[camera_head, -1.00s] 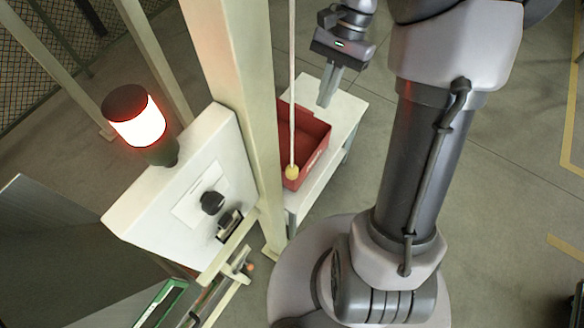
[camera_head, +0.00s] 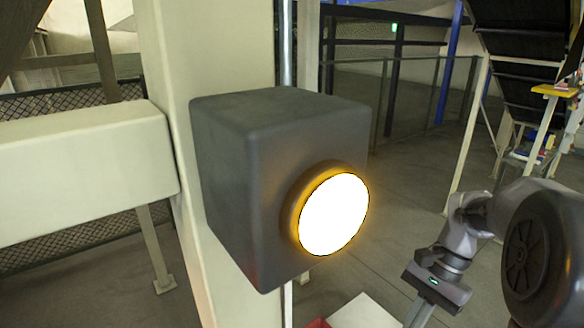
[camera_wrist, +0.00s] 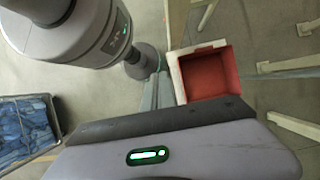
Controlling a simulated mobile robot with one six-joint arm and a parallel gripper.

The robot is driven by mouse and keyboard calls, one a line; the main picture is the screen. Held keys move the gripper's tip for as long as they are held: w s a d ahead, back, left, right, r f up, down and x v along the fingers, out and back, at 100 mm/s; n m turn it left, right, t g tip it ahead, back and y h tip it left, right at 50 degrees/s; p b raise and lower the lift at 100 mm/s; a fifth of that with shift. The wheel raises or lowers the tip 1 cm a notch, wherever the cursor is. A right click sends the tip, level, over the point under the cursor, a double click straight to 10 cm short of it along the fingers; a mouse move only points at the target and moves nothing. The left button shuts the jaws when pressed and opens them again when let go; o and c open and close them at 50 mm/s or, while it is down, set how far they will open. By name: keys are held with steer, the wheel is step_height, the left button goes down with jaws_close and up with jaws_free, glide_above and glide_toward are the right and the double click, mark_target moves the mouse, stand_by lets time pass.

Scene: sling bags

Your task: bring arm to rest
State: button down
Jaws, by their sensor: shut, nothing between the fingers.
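My gripper (camera_head: 422,315) is at the lower right of the head view, pointing down, its fingertips at the picture's bottom edge. In the wrist view its two fingers (camera_wrist: 158,92) lie together, with nothing between them. My arm's links show at the right of the head view and the upper left of the wrist view. The gripper is apart from the red bin (camera_wrist: 207,74), which looks empty inside.
A dark box with a glowing lamp (camera_head: 333,214) sits on a cream post (camera_head: 180,110) and fills the middle of the head view. The bin's white stand (camera_head: 366,312) shows below. A crate (camera_wrist: 56,112) of blue items is at the wrist view's left.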

steer(key=s+a+f+n+t+h+b, duration=0.1)
steer(key=s+a+f+n+t+b, duration=0.2)
steer(key=s+a+f+b, duration=0.3)
steer(key=s+a+f+n+t+h+b, duration=0.1)
steer(key=s+a+f+n+t+b, duration=0.2)
steer(key=f+b, duration=0.9)
steer(key=s+a+t+b, duration=0.2)
steer(key=s+a+b, duration=0.2)
steer(key=b, duration=0.4)
steer(key=shift+s+a+f+n+t+b, duration=0.2)
steer(key=shift+f+n+t+b, duration=0.1)
steer(key=shift+f+t+b, duration=0.1)
